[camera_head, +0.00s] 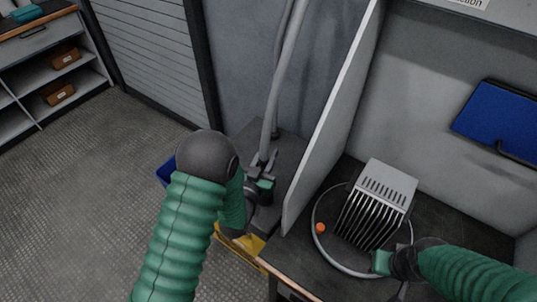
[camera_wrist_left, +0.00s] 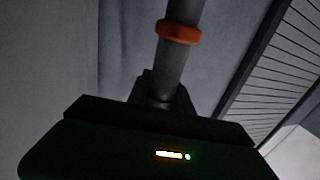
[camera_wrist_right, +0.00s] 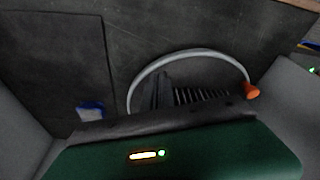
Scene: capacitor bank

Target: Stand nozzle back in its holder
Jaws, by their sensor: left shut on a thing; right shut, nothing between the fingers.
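The nozzle (camera_head: 270,125) is a grey tube rising from a dark side surface behind the partition's left face. In the left wrist view the tube (camera_wrist_left: 178,60) has an orange ring (camera_wrist_left: 179,32). My left gripper (camera_head: 263,172) is shut on the tube's lower part. The tube stands nearly upright, leaning slightly. The tube's bottom end and any holder under it are hidden by my gripper and arm. My right gripper (camera_head: 381,262) is shut and empty, beside the finned metal block on the bench at the right.
A finned grey block (camera_head: 375,205) stands inside a pale ring (camera_head: 316,225) with an orange knob (camera_head: 320,228). A grey partition (camera_head: 330,125) divides the two work areas. A blue bin (camera_head: 166,171) and a yellow piece (camera_head: 240,243) lie near my left arm. Open floor lies left.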

